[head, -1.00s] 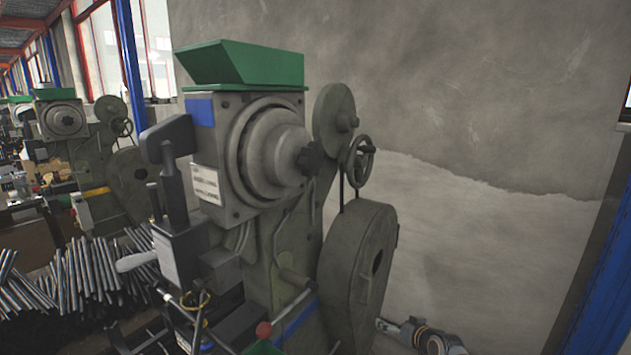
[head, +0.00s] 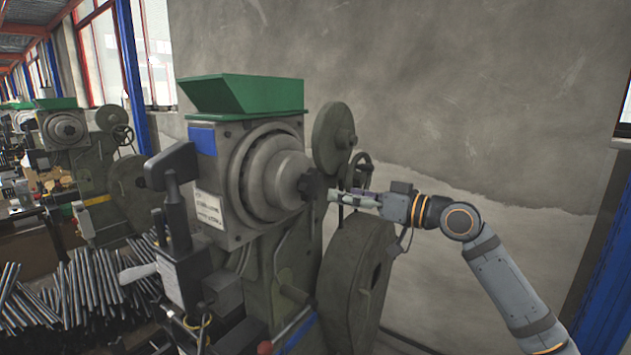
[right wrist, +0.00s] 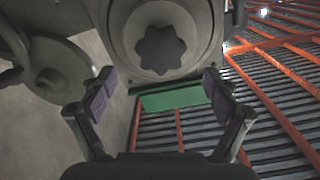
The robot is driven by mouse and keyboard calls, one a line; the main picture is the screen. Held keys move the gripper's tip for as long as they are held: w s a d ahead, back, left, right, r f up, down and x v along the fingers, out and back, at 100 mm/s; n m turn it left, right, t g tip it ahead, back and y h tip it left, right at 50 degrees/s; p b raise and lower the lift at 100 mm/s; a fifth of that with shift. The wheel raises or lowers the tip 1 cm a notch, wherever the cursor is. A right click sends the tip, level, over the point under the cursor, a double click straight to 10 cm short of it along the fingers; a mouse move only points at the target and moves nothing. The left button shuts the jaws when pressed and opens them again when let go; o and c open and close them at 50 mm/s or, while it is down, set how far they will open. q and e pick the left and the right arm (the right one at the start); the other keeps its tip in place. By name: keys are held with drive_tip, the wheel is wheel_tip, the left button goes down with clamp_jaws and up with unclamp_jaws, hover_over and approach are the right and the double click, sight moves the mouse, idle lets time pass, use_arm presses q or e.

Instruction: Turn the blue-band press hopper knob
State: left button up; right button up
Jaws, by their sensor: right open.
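The blue-band press (head: 290,235) stands in the middle of the head view, with a blue band (head: 202,140) at its upper left and a green hopper (head: 245,97) on top. Its dark lobed knob (head: 311,185) sits at the centre of the round grey hub. The knob also shows in the right wrist view (right wrist: 161,49), above and between the fingers. My right gripper (head: 335,196) is just right of the knob in the head view. In the right wrist view its fingers (right wrist: 160,95) are spread and empty, apart from the knob. My left gripper is not in view.
A handwheel (head: 361,171) and a large flywheel (head: 357,275) stand close to my right arm. A dark lever (head: 172,168) rises at the press's left. Metal rods (head: 95,295) lie at lower left; another press (head: 85,150) stands behind. The wall side at right is free.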

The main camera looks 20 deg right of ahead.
sight(316, 188)
drive_tip(key=p+x, duration=0.4)
drive_tip(key=x, duration=0.3)
drive_tip(key=shift+w+a+r, duration=0.15)
drive_tip(key=shift+w+a, duration=0.35)
drive_tip(key=c, duration=1.1)
